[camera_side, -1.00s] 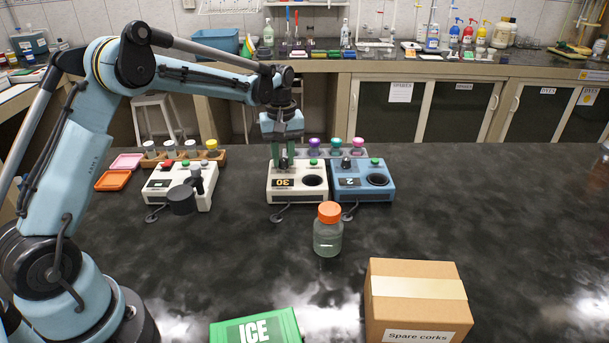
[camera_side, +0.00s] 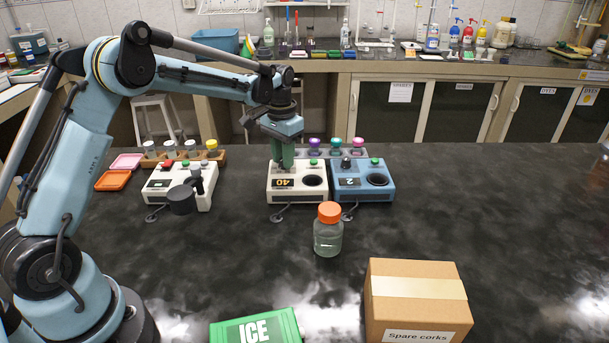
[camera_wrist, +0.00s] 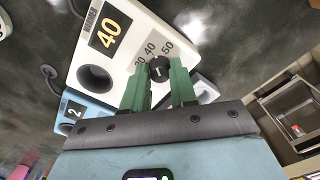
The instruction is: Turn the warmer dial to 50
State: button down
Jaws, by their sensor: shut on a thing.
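The warmer (camera_side: 297,196) is a white box on the dark bench in the side view, and it also shows in the wrist view (camera_wrist: 125,60). Its display (camera_wrist: 109,33) reads 40. A round dark well sits beside the display. The black dial (camera_wrist: 159,70) is between the green fingers of my gripper (camera_wrist: 160,80), with scale marks including 40 and 50 printed beside it. My gripper (camera_side: 283,165) points down over the back left of the warmer, shut on the dial. The fingers hide part of the dial and scale.
A blue device (camera_side: 363,187) with a display reading 2 stands right beside the warmer. Another white device (camera_side: 179,188) is at the left. An orange-capped bottle (camera_side: 328,236) stands in front. Capped vials stand in racks behind. A cardboard box (camera_side: 417,300) and green ICE box (camera_side: 255,328) are nearer.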

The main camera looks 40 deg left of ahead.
jog(key=m, duration=0.3)
jog(key=shift+m, duration=2.2)
jog(key=c, duration=0.9)
grip_release()
notch_tip(320, 180, up, 12)
jog(key=shift+r, duration=0.1)
jog(key=shift+s+d, duration=0.1)
